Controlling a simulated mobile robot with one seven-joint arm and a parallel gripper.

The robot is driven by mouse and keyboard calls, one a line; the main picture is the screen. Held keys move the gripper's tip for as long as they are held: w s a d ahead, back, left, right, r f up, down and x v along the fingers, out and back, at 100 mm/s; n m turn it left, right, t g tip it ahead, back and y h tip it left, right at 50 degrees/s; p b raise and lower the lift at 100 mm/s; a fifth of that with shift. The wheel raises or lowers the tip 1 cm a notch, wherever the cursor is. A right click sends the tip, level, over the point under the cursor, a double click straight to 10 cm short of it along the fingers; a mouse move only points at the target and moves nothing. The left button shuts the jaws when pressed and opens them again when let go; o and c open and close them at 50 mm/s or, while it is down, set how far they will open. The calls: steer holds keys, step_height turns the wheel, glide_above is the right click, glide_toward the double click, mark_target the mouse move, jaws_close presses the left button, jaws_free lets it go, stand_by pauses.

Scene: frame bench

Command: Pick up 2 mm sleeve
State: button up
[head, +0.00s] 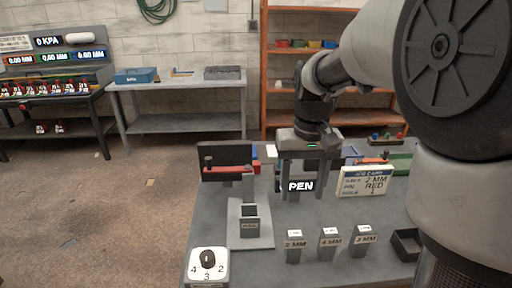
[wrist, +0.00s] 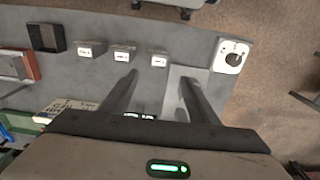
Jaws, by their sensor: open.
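The 2 mm sleeve appears to be the leftmost of three small grey labelled blocks in the head view (head: 293,250). Its label seems to read 2 MM. In the wrist view it is the block (wrist: 158,61) nearest the dial, seen past the gap between my fingertips. My gripper (head: 300,192) is open and empty, above and behind the blocks in the head view. In the wrist view my gripper (wrist: 158,78) points down, fingers apart, touching no block. The middle block (head: 329,245) reads 4 MM and the right one (head: 362,246) seems to read 3 MM.
A grey fixture plate (head: 235,238) with an upright holder stands left of the blocks. A dial box (head: 208,265) is at the front left. A dark open tray (head: 404,243) lies right of the blocks. A job card (head: 364,184) reading 2 MM, RED stands behind them.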

steer(key=f, duration=0.1)
glide_toward(295, 233)
steer(key=f, duration=0.6)
steer(key=shift+s+a+b, duration=0.2)
steer(key=shift+a+b, duration=0.1)
steer(key=shift+b, duration=0.1)
steer(key=shift+w+d+f, duration=0.1)
steer(key=shift+d+f, duration=0.05)
steer(key=shift+f, duration=1.2)
steer(key=shift+w+d+f, duration=0.15)
steer(key=shift+f, duration=1.2)
jaws_close()
